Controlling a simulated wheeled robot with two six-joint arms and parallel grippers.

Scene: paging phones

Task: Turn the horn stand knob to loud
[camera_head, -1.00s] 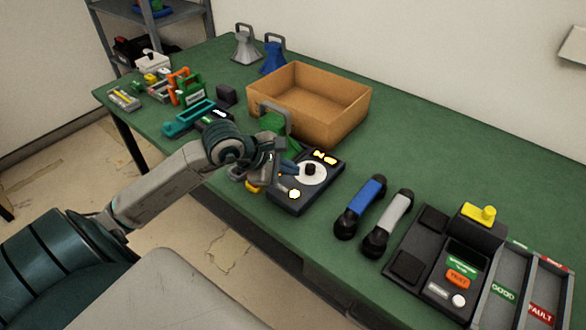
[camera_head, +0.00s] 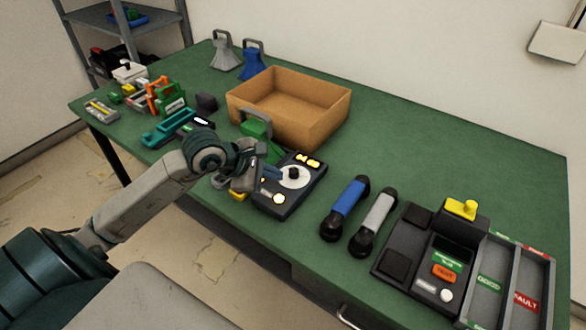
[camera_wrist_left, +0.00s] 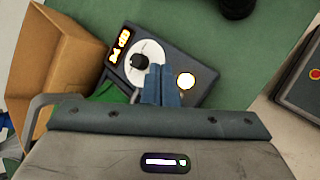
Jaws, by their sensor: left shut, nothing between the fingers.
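The horn stand (camera_head: 300,198) is a dark box near the front edge of the green table, with a white round dial, lit yellow symbols and a lit round button. Its black knob (camera_head: 294,173) sits on the dial and also shows in the left wrist view (camera_wrist_left: 138,61). My left gripper (camera_head: 277,174) is shut and empty, with its blue fingertips over the stand beside the dial. In the left wrist view the fingertips (camera_wrist_left: 159,70) are just right of the knob, and I cannot tell whether they touch it. My right gripper is not in view.
A green horn (camera_head: 258,124) stands behind the left gripper, near a cardboard box (camera_head: 325,127). Blue (camera_head: 349,198) and grey (camera_head: 374,222) handsets lie right of the stand. A test unit (camera_head: 405,238) and sorting trays (camera_head: 490,283) are farther right. The table's back right is clear.

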